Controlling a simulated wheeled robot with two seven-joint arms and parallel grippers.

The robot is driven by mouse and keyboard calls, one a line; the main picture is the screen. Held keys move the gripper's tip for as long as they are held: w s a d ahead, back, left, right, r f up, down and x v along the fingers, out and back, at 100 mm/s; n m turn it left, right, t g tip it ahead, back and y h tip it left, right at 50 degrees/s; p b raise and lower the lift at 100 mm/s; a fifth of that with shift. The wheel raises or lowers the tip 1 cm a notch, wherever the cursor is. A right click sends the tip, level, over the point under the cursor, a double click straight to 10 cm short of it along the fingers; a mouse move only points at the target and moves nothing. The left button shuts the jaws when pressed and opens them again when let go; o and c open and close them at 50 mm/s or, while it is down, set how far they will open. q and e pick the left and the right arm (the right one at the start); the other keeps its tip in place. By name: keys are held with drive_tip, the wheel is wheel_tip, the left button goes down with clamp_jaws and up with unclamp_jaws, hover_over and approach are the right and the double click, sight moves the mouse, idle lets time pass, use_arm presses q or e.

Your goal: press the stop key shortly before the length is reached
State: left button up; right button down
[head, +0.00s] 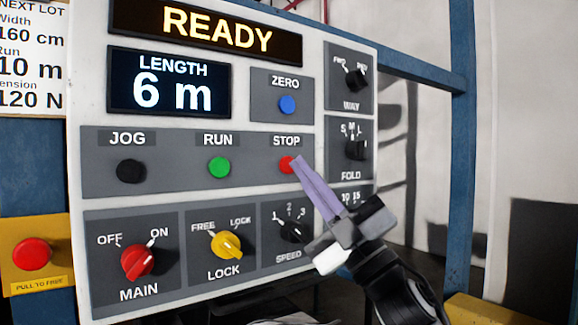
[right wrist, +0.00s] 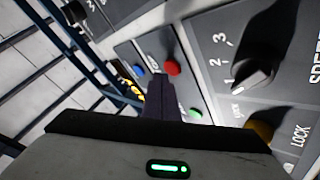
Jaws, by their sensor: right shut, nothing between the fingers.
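The red stop key (head: 286,165) sits under the label STOP on the white control panel (head: 95,60). The length display (head: 170,84) reads 6 m, and the sign above it (head: 205,27) reads READY. My right gripper (head: 298,166) is shut and empty. Its purple fingertips are at the right edge of the stop key in the head view and partly overlap it; I cannot tell whether they touch. In the right wrist view the red key (right wrist: 172,67) shows just beside my fingers (right wrist: 155,85). My left gripper is not in view.
The green RUN key (head: 219,167) and black JOG key (head: 131,171) are left of STOP; the blue ZERO key (head: 287,104) is above. Knobs for MAIN (head: 138,262), LOCK (head: 226,246) and SPEED (head: 292,230) sit below. A card (head: 30,65) at far left reads 10 m run.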

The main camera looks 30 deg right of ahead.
drive_tip(key=shift+s, duration=0.15)
drive_tip(key=s, duration=0.5)
drive_tip(key=shift+d+b, duration=0.15)
drive_tip(key=shift+b, duration=0.15)
idle(0.4)
